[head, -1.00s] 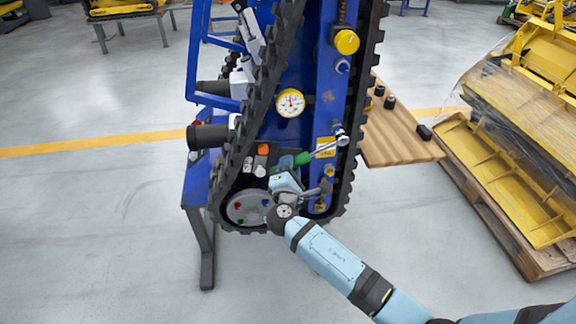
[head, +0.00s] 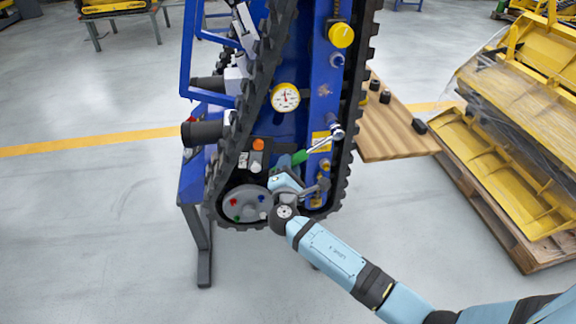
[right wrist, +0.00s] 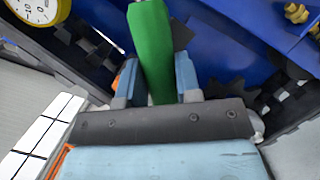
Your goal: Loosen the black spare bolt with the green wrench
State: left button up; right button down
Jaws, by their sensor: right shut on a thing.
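The green wrench has a green handle (head: 301,156) and a bright metal shaft. The shaft slants up and right to a round metal head (head: 337,132) at the blue frame's right beam. My right gripper (head: 291,172) is shut on the green handle, low on the tracked carrier. In the right wrist view, the green handle (right wrist: 152,45) stands between the two blue-grey fingers. The wrench's head is out of that view. I cannot make out the black spare bolt for certain, nor whether the wrench head sits on it. My left gripper is not in view.
The blue carrier has black tracks (head: 247,110) on both sides. A dial gauge (head: 286,97) and a yellow cap (head: 341,35) are above the wrench. A round grey plate (head: 247,204) is left of my gripper. A wooden board (head: 385,140) with black pieces lies right.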

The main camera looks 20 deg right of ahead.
jog(key=shift+d+f, duration=0.15)
jog(key=shift+a+r, duration=0.25)
jog(key=shift+r, duration=0.1)
dwell(0.5)
jog(key=shift+s+a+p, duration=0.2)
jog(key=shift+s, duration=0.7)
jog(key=shift+s+a+p, duration=0.15)
jog(key=shift+s+a, duration=0.05)
jog(key=shift+s, duration=0.65)
